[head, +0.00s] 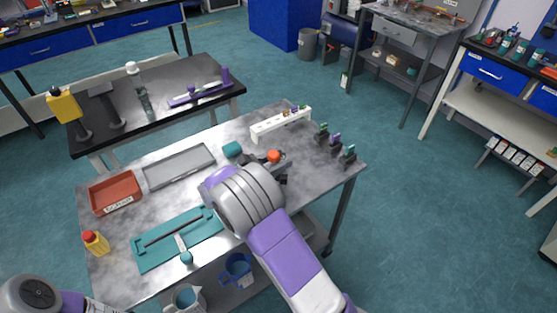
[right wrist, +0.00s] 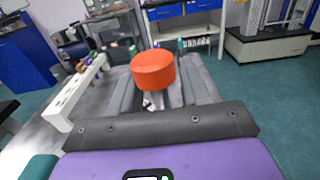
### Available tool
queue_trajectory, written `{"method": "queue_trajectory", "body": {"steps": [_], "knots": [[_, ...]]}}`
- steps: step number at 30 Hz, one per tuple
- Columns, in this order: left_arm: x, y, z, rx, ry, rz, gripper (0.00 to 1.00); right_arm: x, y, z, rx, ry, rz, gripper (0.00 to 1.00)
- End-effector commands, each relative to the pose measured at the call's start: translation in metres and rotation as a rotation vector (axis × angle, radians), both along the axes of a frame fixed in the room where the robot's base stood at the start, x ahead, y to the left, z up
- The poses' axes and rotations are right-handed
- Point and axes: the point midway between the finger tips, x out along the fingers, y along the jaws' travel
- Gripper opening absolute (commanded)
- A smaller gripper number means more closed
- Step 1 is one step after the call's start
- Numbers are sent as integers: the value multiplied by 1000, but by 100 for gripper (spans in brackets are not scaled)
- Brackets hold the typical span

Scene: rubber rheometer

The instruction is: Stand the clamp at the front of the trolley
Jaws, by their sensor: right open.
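An orange round knob (head: 273,156) tops a small dark object, probably the clamp, on the grey trolley top (head: 215,150), near its back right part. In the right wrist view the orange knob (right wrist: 153,70) stands large in front of my right gripper (right wrist: 160,97), between its grey fingers. A small pale metal part shows below the knob. My right gripper (head: 270,167) is open, low over the trolley; its wrist hides much of the object's body in the head view. I cannot tell whether the fingers touch it. My left gripper is out of view; only part of that arm shows.
Around it are a white rack (head: 281,125), a teal block (head: 232,149) and several small dark stands (head: 336,143). A black-topped bench (head: 165,125) stands behind.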

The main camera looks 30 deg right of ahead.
Motion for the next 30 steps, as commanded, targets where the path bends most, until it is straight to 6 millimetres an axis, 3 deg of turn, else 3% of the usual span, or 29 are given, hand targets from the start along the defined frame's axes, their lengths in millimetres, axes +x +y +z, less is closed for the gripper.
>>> {"method": "queue_trajectory", "body": {"steps": [15,21,30], "knots": [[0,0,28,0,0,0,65,-7,100,1,-1,2,5,46],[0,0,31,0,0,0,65,-9,116,0,0,2,3,46],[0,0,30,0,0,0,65,-9,117,0,0,2,2,46]]}}
